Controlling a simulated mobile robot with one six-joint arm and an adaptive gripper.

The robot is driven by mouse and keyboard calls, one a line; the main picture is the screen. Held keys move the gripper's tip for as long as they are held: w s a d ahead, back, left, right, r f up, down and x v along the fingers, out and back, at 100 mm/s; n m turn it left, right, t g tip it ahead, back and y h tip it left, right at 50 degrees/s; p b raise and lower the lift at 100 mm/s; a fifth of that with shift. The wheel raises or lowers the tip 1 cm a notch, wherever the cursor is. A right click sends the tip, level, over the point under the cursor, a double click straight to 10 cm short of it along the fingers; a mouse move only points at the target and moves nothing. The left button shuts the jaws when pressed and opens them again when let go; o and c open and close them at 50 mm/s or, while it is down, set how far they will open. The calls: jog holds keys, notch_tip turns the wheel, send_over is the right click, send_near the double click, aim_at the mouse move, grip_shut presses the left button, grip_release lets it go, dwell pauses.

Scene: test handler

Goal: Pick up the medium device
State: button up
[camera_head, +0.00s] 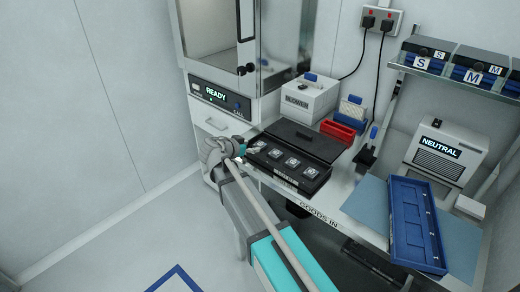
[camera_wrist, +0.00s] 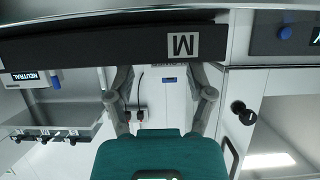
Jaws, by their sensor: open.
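An open black case (camera_head: 316,188) lies on the bench in the head view, with its lid folded back. Several small square devices with pale metallic tops (camera_head: 292,162) sit in a row in it. I cannot tell which one is the medium device. My gripper (camera_head: 240,152) is beside the case's left end, apart from the devices. In the wrist view my gripper (camera_wrist: 163,78) has its two fingers spread with nothing between them. The case's dark front with a white M label (camera_wrist: 184,43) crosses the top of that view; the devices are hidden there.
A test chamber with a READY display (camera_head: 216,94) stands behind left. A white blower box (camera_head: 309,98), a red bin (camera_head: 338,130) and a NEUTRAL unit (camera_head: 446,150) stand along the bench. A blue tray (camera_head: 399,259) lies right on a blue mat. Labelled boxes (camera_head: 425,56) fill the shelf.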

aim_at(259, 145)
dwell(0.3)
jog(key=shift+b+x, duration=1.05)
jog(key=shift+x, duration=1.6)
jog(key=shift+r, duration=0.15)
jog(key=c, duration=0.8)
jog(key=shift+r, duration=0.1)
